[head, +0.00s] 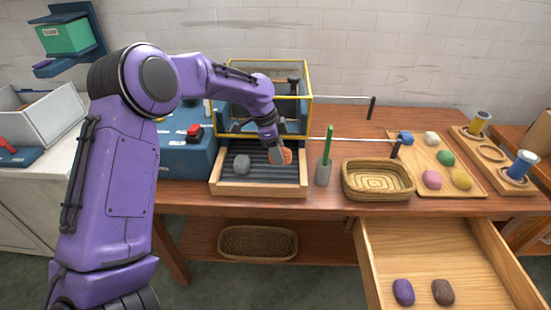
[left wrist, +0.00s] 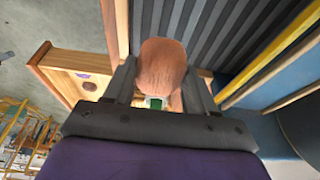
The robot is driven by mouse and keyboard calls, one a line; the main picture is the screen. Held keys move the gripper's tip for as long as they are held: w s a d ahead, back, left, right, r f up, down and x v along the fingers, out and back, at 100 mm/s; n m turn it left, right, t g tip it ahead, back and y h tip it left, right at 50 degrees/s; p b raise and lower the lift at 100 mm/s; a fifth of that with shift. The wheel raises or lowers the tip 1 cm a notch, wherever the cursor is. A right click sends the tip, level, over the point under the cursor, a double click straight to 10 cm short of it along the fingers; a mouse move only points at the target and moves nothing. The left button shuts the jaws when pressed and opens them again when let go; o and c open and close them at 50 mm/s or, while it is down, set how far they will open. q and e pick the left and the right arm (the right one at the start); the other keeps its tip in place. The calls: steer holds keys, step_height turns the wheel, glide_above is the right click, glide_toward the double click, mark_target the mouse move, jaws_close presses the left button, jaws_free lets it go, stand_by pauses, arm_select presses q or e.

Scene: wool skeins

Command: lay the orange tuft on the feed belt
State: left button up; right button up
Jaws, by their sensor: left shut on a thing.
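The orange tuft (head: 287,156) is between the fingers of my left gripper (head: 280,158), which is shut on it. In the left wrist view the tuft (left wrist: 161,68) sits between the two dark fingers of the left gripper (left wrist: 158,88). The feed belt (head: 262,181) is a dark ribbed surface in a wooden frame, and the tuft is over its right part. I cannot tell whether the tuft touches the belt. A grey tuft (head: 241,164) lies on the belt's left part. My right gripper is not in view.
A yellow-framed machine (head: 311,82) stands behind the belt. A blue box with a red button (head: 194,131) is at its left. A green-handled tool in a holder (head: 323,172), an empty-looking basket (head: 378,198) and a tray of colored tufts (head: 464,192) are at the right. An open drawer (head: 420,245) holds two tufts.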

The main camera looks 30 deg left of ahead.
mark_target(277, 168)
arm_select(q)
steer(key=f, duration=0.1)
steer(key=w+a+f, duration=0.1)
steer(key=w+f, duration=0.1)
steer(key=shift+a+f, duration=0.15)
steer(key=shift+a, duration=0.25)
step_height(277, 168, down, 2)
steer(key=shift+s+f+p, duration=0.1)
steer(key=shift+f+p, duration=0.1)
steer(key=shift+p, duration=0.25)
steer(key=shift+f, duration=0.15)
steer(key=shift+d+f, duration=0.1)
steer(key=o, duration=1)
steer(key=v, duration=1.2)
